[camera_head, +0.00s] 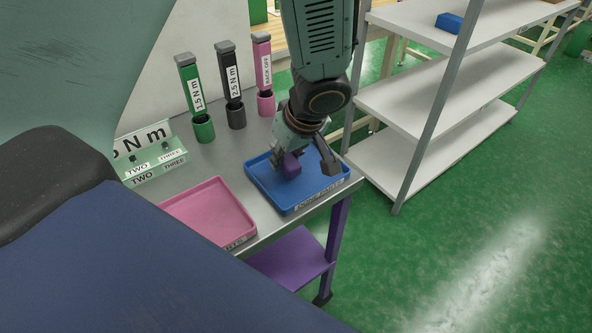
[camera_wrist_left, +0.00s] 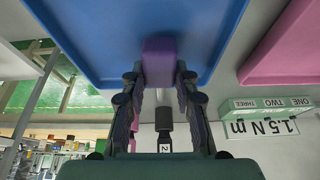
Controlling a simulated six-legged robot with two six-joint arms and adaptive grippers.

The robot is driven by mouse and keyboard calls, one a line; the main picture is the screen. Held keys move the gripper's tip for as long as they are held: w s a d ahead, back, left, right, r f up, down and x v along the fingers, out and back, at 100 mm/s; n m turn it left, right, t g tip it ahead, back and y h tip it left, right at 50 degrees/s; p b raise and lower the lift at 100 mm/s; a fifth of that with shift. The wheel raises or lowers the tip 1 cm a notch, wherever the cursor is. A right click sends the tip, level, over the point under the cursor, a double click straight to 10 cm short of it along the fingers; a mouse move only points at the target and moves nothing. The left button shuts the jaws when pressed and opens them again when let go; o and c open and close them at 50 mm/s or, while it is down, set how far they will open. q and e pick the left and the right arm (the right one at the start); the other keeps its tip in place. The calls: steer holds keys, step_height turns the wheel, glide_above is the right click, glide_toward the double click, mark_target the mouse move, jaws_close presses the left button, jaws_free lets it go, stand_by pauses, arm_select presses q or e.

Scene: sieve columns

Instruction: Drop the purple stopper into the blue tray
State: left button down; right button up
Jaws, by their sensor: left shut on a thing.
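The purple stopper (camera_head: 291,166) is a small block held over the blue tray (camera_head: 253,177). My left gripper (camera_head: 297,158) is shut on it; in the wrist view the stopper (camera_wrist_left: 158,58) sits between the two fingertips, with the blue tray (camera_wrist_left: 90,30) behind it. Whether the stopper touches the tray floor I cannot tell. My right gripper is not in view.
A pink tray (camera_head: 210,207) lies left of the blue one. Green (camera_head: 194,97), black (camera_head: 229,85) and pink (camera_head: 263,72) labelled columns stand at the back of the table. A small label stand (camera_head: 155,165) is at left. White shelves (camera_head: 425,100) stand close to the right.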

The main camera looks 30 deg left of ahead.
arm_select(q)
steer(key=shift+w+f, duration=0.1)
steer(key=c, duration=0.9)
jaws_free()
steer(key=shift+c, duration=0.2)
step_height(320, 180, up, 10)
